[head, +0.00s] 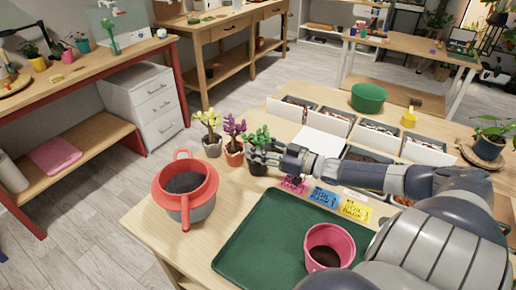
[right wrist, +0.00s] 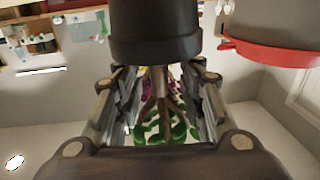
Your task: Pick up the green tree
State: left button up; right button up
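The green tree (head: 260,135) is a small leafy plant upright in a dark pot (head: 258,169) on the wooden table. My right gripper (head: 262,153) is at the tree, just above the pot. In the right wrist view, which looks upside down, the dark pot (right wrist: 154,35) is at the top and green leaves (right wrist: 160,133) are below. The two fingers of my right gripper (right wrist: 155,90) stand apart on both sides of the brown trunk, with gaps visible. My left gripper is not in view.
A purple tree (head: 234,128) and a yellow-green tree (head: 210,122) stand close left of it. A red-rimmed bucket (head: 186,190) is nearer, with a green tray (head: 250,245) and pink pot (head: 330,240) in front. Seed-packet bins (head: 330,121) stand behind right.

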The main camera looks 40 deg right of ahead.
grip_shut()
jog(key=shift+r, duration=0.1)
notch_tip(320, 180, up, 18)
jog(key=p, duration=0.8)
